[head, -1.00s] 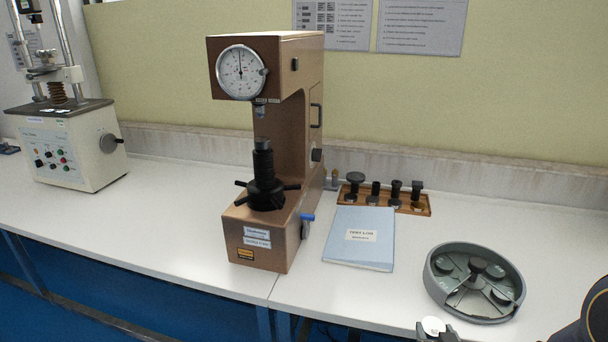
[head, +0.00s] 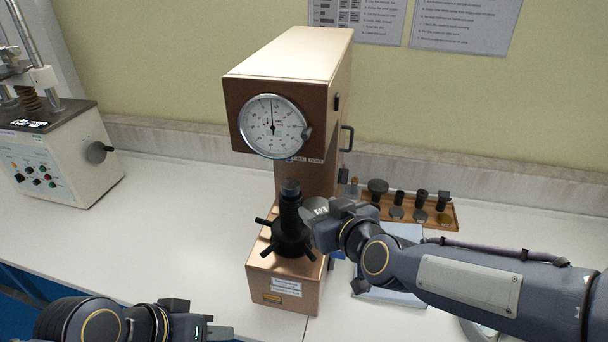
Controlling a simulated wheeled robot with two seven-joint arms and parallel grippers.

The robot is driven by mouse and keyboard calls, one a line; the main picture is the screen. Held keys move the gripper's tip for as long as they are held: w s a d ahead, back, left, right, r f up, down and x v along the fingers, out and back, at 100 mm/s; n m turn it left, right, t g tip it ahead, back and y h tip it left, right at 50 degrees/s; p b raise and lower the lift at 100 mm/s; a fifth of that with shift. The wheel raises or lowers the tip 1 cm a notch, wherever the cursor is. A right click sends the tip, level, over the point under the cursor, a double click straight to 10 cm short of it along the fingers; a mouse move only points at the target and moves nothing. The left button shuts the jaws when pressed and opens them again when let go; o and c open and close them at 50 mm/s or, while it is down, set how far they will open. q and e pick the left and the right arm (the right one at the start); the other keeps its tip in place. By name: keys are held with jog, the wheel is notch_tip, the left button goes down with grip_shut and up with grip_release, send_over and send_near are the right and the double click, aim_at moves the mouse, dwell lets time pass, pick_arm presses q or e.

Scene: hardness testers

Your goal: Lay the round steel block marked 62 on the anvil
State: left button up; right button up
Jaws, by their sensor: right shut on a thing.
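The brown hardness tester (head: 300,120) stands mid-view with its round dial facing me. Its anvil (head: 290,187) is the small dark top of the black spindle, below the tester's head, and nothing lies on it. My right gripper (head: 322,212) is shut on a round steel block (head: 315,206), just right of the spindle and slightly lower in the picture than the anvil top. The block's mark is too small to read, and the gripper partly hides it. My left gripper (head: 215,328) is low at the bottom edge, away from the tester; its finger gap is unclear.
A black handwheel (head: 290,238) with spokes surrounds the spindle's base. A wooden tray (head: 440,216) with several dark anvils stands at the back right. My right arm covers much of the blue booklet (head: 384,296). Another tester (head: 60,155) stands left; bench between is clear.

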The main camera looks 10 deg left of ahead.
aim_at(308, 202)
jog(key=shift+a+r, duration=0.65)
jog(key=shift+r, duration=0.05)
jog(key=shift+b+x, duration=0.5)
jog(key=shift+x, duration=1.25)
jog(key=shift+w+a+p, duration=0.2)
jog(key=shift+w+a, duration=0.8)
jog(key=shift+w, duration=0.3)
jog(key=shift+w+a+p, duration=0.2)
jog(key=shift+w+a, duration=0.8)
jog(key=shift+w, duration=0.25)
jog(key=shift+s+f, duration=0.1)
jog(key=shift+f, duration=0.1)
jog(key=o, duration=1.3)
jog(key=shift+c, duration=0.2)
jog(key=shift+f, duration=0.1)
jog(key=shift+c, duration=0.5)
jog(key=shift+c, duration=0.7)
jog(key=shift+s+d, duration=0.1)
